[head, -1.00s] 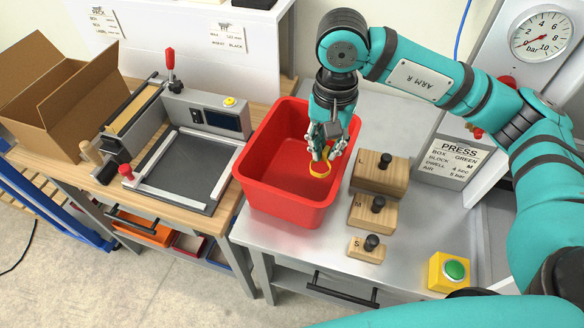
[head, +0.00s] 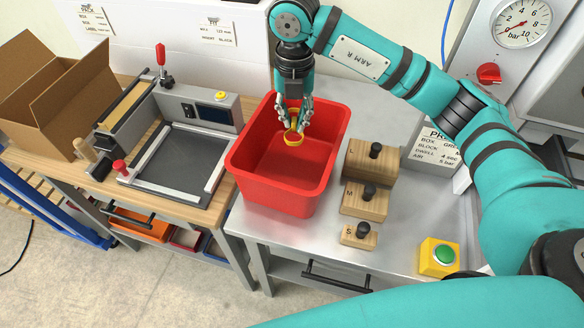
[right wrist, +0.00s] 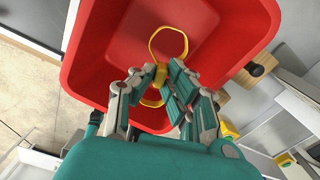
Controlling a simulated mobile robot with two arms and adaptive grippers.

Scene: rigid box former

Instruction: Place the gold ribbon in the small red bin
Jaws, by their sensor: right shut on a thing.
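The gold ribbon (head: 293,136) is a yellow loop held by my right gripper (head: 291,124) in the head view. The right gripper is shut on it and points down over the open red bin (head: 255,190). In the right wrist view the ribbon (right wrist: 168,32) shows as a loop between the fingertips (right wrist: 160,76), with the bin's red inside (right wrist: 110,40) behind it. The ribbon is above the bin's floor; its exact height is unclear. The bin looks empty otherwise. My left gripper is not in view.
Wooden blocks with black knobs (head: 365,202) stand right of the bin. A grey fixture (head: 180,165) is left of it, and a cardboard box (head: 45,95) stands farther left. A yellow box with a green button (head: 437,258) sits at the front right.

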